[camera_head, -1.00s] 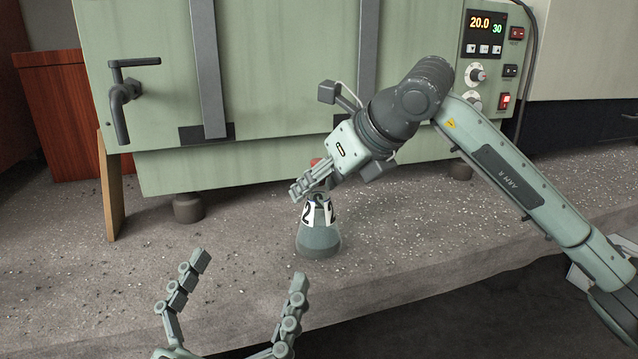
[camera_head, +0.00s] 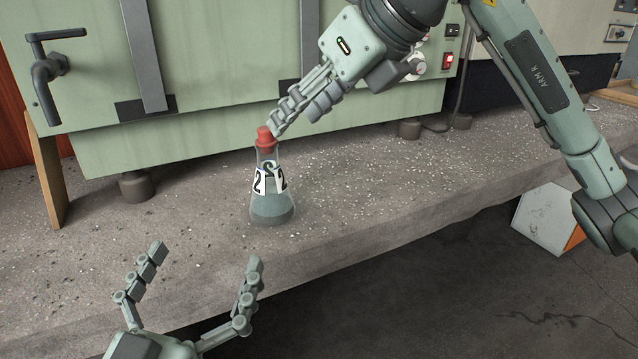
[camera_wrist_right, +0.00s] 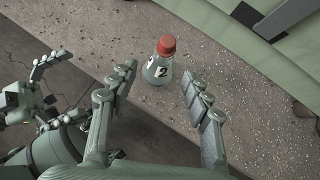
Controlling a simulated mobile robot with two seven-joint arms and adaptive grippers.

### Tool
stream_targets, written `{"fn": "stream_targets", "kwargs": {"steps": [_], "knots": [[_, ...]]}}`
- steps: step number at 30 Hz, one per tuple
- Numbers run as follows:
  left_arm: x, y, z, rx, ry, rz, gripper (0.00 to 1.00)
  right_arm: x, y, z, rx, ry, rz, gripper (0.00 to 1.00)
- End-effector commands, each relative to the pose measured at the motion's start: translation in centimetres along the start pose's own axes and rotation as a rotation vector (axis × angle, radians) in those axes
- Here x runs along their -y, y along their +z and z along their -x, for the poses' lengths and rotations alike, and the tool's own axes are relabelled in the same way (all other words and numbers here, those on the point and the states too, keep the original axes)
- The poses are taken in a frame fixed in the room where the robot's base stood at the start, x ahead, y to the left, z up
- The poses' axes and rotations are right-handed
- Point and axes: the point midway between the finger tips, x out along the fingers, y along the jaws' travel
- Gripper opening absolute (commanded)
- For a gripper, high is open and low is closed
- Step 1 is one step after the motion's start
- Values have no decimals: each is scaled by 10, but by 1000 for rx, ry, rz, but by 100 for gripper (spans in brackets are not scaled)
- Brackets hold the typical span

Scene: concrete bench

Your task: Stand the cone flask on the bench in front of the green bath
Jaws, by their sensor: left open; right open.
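The cone flask (camera_head: 272,207) stands upright on the concrete bench (camera_head: 380,190), in front of the green bath (camera_head: 225,125). It has a red stopper, a white label with a black 2 and grey-green contents. In the right wrist view the flask (camera_wrist_right: 158,72) stands beyond the fingertips, with nothing between them. My right gripper (camera_head: 285,115) is open, just above and behind the stopper in the head view; it also shows in the right wrist view (camera_wrist_right: 165,85). My left gripper (camera_head: 205,255) is open and empty at the bench's front edge, nearer than the flask.
The bath stands on dark feet (camera_head: 136,187), with a lever handle (camera_head: 45,80) at left. A wooden board (camera_head: 45,170) leans at its left end. The bench right of the flask is clear. A white and orange box (camera_head: 548,222) lies below the bench edge.

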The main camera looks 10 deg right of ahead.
Motion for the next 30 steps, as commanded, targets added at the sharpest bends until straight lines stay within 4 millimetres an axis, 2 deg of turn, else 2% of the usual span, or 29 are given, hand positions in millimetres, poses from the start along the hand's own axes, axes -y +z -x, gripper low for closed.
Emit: {"fn": "stream_targets", "kwargs": {"steps": [2, 4, 5, 7, 9, 10, 12, 14, 15, 17, 19, 21, 23, 24, 27, 30], "knots": [[0, 0, 0, 0, 0, 0, 100, -22, -10, -13, -9, 93, 6, 49], [0, 1, 0, 0, 0, 0, 100, -56, -23, -27, -11, 242, 4, 49], [0, 1, 0, 0, 0, 0, 100, -76, -30, -32, -9, 327, -1, 49], [0, 1, 0, 0, 0, 0, 100, -128, -46, -34, 8, 563, -36, 49], [0, 1, 0, 0, 1, 0, 100, -178, -57, -22, 45, 817, -109, 49], [0, 1, 0, 0, 1, 0, 100, -196, -59, -12, 66, 926, -152, 49], [0, 1, 0, 0, 1, 0, 100, -226, -59, 16, 127, 1168, -286, 49], [-1, 1, 0, 0, 1, 1, 100, -237, -53, 42, 190, 1358, -435, 49], [-1, 1, 0, 0, 2, 1, 100, -236, -48, 59, 235, 1472, -550, 49], [-1, 1, 0, 0, 2, 1, 100, -224, -39, 79, 308, 1622, -746, 49], [-1, 1, 0, 0, 2, 1, 100, -196, -32, 92, 394, 1757, -1008, 49], [-1, 1, 0, 0, 2, 2, 100, -159, -32, 91, 477, 1845, -1298, 49], [-1, 1, 0, 0, 3, 2, 100, -125, -41, 80, 539, 1881, -1565, 49], [-1, 1, 0, 0, 3, 2, 100, -104, -51, 69, 569, 1886, -1743, 49], [-1, 1, 0, 0, 3, 2, 100, -66, -87, 33, 616, 1831, -2153, 49], [-1, 1, 0, 0, 3, 2, 100, -48, -125, 1, 618, 1739, -2469, 49]]}}
